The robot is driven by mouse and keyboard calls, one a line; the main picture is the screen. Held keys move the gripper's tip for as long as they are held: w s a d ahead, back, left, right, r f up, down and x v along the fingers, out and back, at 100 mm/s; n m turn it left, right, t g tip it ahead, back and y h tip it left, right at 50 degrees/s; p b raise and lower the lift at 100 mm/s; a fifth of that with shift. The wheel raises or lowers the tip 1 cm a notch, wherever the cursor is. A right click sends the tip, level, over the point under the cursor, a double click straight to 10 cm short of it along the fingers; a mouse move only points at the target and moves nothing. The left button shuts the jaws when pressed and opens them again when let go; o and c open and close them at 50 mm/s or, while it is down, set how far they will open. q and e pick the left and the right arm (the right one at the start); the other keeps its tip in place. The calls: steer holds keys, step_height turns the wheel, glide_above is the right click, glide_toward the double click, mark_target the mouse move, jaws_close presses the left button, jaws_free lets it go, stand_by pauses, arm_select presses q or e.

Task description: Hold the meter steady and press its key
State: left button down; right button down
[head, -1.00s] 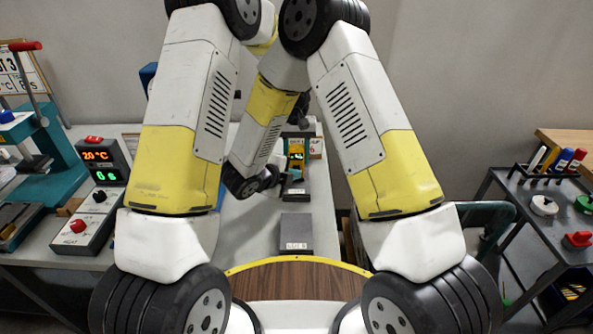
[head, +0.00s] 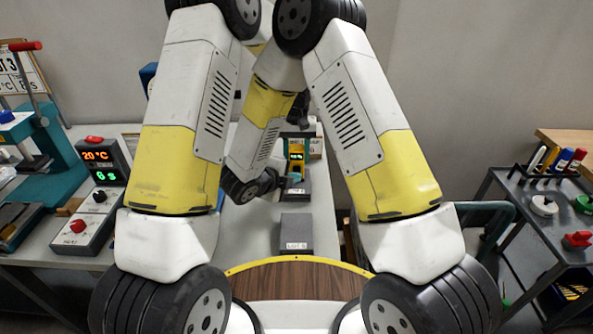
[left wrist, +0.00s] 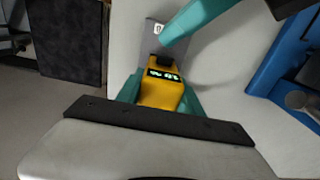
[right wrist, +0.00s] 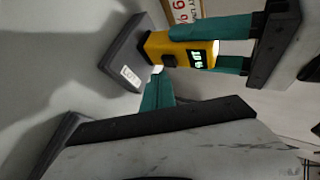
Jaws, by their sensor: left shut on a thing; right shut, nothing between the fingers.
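The yellow meter (head: 297,167) with a lit green display stands on a dark grey labelled block on the bench. It also shows in the left wrist view (left wrist: 160,94) and the right wrist view (right wrist: 158,46). My left gripper (right wrist: 192,48) is shut on the meter, a teal finger on each side. My right gripper (right wrist: 157,76) is shut and empty. Its fingertips are close to the key, seemingly just short of it; contact is hard to tell.
A grey labelled block (head: 296,233) sits on the bench in front of the meter. A heater unit (head: 95,205) with lit displays and a teal press (head: 55,150) stand at the left. A dark cart (head: 540,205) stands at the right.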

steer(key=shift+s, duration=0.15)
steer(key=shift+s, duration=2.4)
arm_select(q)
steer(key=c, duration=0.7)
jaws_free()
